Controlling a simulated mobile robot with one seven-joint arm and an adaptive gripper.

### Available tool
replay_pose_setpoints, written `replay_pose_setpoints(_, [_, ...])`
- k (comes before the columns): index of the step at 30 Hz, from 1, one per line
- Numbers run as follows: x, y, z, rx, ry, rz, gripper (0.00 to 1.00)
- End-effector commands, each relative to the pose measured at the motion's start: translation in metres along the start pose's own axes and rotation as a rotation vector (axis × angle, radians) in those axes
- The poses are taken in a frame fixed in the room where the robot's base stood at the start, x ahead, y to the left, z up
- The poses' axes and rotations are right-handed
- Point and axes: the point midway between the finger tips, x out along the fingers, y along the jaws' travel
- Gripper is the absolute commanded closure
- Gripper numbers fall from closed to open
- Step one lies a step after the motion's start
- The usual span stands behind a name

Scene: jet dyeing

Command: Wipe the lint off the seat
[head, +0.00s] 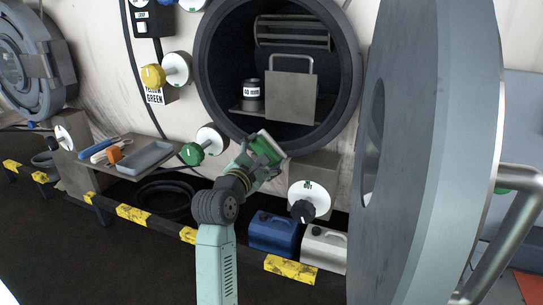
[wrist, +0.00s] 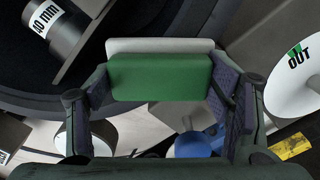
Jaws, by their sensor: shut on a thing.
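My gripper (head: 264,160) is shut on a green wiping pad (head: 268,148) with a pale face, just in front of the lower rim of the round opening. In the wrist view the green pad (wrist: 160,78) lies across between both fingers, its pale layer on the far side. The seat (head: 347,85) looks like the dark ring around the opening; part of its lower edge is hidden behind the pad and gripper. I cannot tell whether the pad touches it. I cannot make out any lint on the ring.
The thick round door (head: 435,150) stands open at the right. Inside the opening are a 40 mm cylinder (head: 251,95) and a handled metal plate (head: 290,97). Valve knobs (head: 205,145) and an OUT dial (head: 308,200) flank my gripper. A tool shelf (head: 100,168) is left; jugs (head: 273,233) stand below.

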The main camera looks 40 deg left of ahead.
Motion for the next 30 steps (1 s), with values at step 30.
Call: replay_pose_setpoints(30, [-0.056, 0.006, -0.007, -0.001, -0.001, 0.002, 0.53])
